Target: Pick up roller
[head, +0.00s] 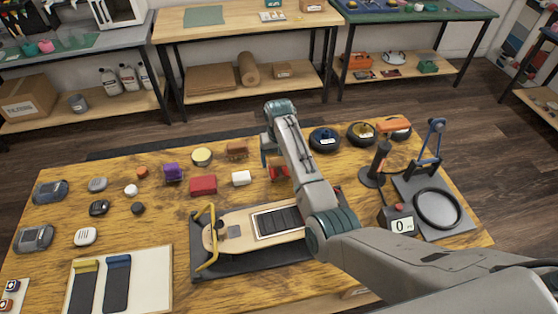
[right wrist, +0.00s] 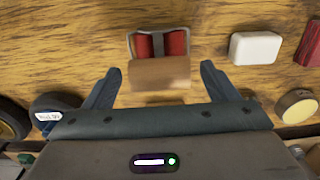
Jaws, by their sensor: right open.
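The roller (right wrist: 172,43) shows in the right wrist view as a red cylinder in a pale metal frame, with a brown, wood-like piece on its near side. In the head view its red part (head: 279,172) is partly hidden by my right arm. My right gripper (right wrist: 160,69) is open and empty. Its two dark fingers lie left and right of the brown piece, with a gap on each side. In the head view only part of the right gripper (head: 268,155) shows beside the arm. My left gripper is not in view.
A white block (head: 241,178) and a red block (head: 203,185) lie left of the roller. A board on a dark mat (head: 222,267) with a yellow clamp bar (head: 211,230) lies in front. Round spools (head: 324,139) stand right. The table's front left holds a white panel (head: 150,275).

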